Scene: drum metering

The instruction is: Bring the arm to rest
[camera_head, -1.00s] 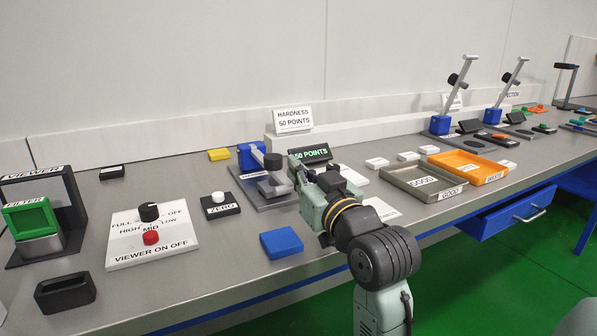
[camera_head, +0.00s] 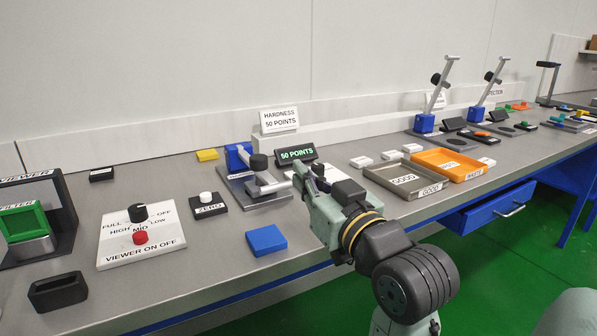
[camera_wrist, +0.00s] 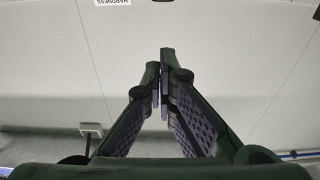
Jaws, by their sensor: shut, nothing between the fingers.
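My gripper (camera_wrist: 161,85) is shut and empty in the wrist view, its two fingers meeting near the middle of the picture against a pale wall. In the head view my arm reaches up from the lower right over the bench's front edge. My gripper's fingers (camera_head: 302,175) are small there, just below the green-lit "50 POINTS" display and beside the hardness tester (camera_head: 258,175). I cannot tell from this view how far above the bench they are.
The grey bench (camera_head: 190,290) also holds a viewer control panel (camera_head: 140,236), a ZERO button box (camera_head: 207,204) and a blue block (camera_head: 266,240). To the right are a grey GOOD tray (camera_head: 432,190) and an orange WASTE tray (camera_head: 474,175). A blue drawer (camera_head: 490,214) hangs below.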

